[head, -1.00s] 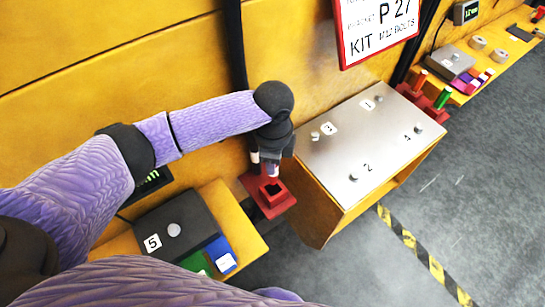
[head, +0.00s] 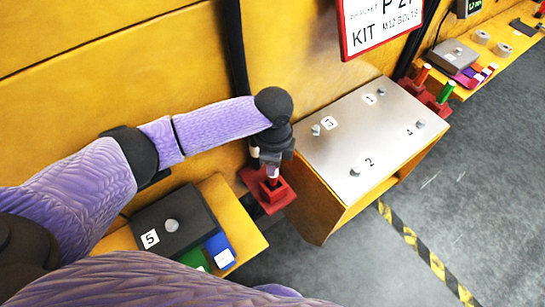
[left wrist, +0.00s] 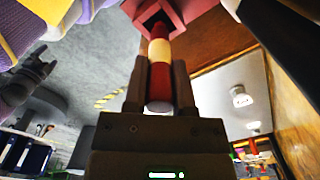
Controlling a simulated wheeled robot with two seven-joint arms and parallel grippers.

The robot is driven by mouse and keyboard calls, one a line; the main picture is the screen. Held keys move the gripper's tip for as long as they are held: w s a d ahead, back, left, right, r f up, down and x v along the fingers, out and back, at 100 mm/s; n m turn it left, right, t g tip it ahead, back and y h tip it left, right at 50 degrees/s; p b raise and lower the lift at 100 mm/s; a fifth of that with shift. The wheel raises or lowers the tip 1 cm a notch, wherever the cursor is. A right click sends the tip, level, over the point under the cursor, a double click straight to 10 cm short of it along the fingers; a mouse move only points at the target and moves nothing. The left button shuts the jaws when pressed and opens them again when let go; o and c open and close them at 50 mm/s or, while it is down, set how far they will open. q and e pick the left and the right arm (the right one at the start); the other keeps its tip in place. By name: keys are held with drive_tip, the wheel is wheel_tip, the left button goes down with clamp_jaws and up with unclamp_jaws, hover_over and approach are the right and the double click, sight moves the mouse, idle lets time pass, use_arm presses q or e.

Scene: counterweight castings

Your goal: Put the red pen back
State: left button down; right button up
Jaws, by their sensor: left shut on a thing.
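My left gripper (head: 271,170) is shut on the red pen, upright just over a red holder (head: 284,201) with a square opening. In the left wrist view the red pen (left wrist: 159,82) has a cream band and sits between the two fingers (left wrist: 160,85). Its far end is at the dark opening of the holder (left wrist: 178,10); how deep it reaches inside I cannot tell. A dark gripper, apparently my right one (left wrist: 32,76), shows at the left of the wrist view; its jaws are unclear.
A steel-topped stand (head: 345,150) with numbered knobs is right of the holder. A dark box (head: 165,220) marked 5 and green and blue pieces lie on the yellow shelf at left. Red holders with an orange pen (head: 422,76) and a green pen (head: 446,92) are beyond the stand.

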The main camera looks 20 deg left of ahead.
use_arm(q)
drive_tip(key=shift+f+b, duration=0.7)
drive_tip(key=shift+f, duration=0.8)
drive_tip(key=shift+f, duration=0.35)
drive_tip(key=shift+c, duration=1.8)
unclamp_jaws()
wheel_tip(320, 180, up, 10)
drive_tip(key=p, duration=0.3)
drive_tip(key=shift+r, duration=0.15)
wheel_tip(320, 180, up, 6)
drive_tip(key=p, duration=0.8)
drive_tip(key=shift+r+p, duration=0.25)
drive_tip(key=shift+p, duration=0.15)
